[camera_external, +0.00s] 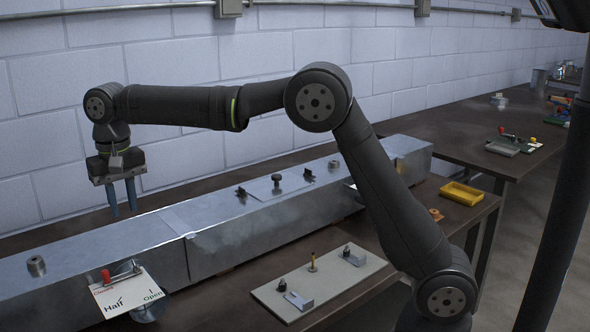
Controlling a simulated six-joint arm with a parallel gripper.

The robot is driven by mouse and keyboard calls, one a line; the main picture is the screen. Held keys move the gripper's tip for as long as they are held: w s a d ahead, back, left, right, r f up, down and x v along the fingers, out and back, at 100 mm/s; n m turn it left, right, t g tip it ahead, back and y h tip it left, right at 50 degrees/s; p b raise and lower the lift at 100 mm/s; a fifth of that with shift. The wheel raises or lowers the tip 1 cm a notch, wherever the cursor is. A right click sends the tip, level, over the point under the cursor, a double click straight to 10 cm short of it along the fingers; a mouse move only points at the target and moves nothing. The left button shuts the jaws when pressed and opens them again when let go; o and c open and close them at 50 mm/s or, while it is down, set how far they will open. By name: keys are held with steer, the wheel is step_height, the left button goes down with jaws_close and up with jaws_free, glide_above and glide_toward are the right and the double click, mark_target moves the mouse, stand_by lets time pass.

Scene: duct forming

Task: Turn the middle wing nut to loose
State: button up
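A long metal duct (215,245) runs along the bench. On its top, a small plate carries a dark round-topped knob (277,181) in the middle. A small dark fitting (241,193) sits to its left and another (308,175) to its right. These are too small to tell for certain which is a wing nut or how it is turned. My gripper (122,198) points down at the left, above and behind the duct in the picture, well left of the knob. Its two blue fingers are apart with nothing between them.
A card marked Half and Open (126,293) with a red-handled lever (107,277) is on the duct's front left. A metal stub (36,266) stands on the duct top.

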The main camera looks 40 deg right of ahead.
mark_target(136, 266)
step_height(136, 266, down, 14)
steer(key=shift+r, duration=0.15)
steer(key=shift+c, duration=0.3)
jaws_close()
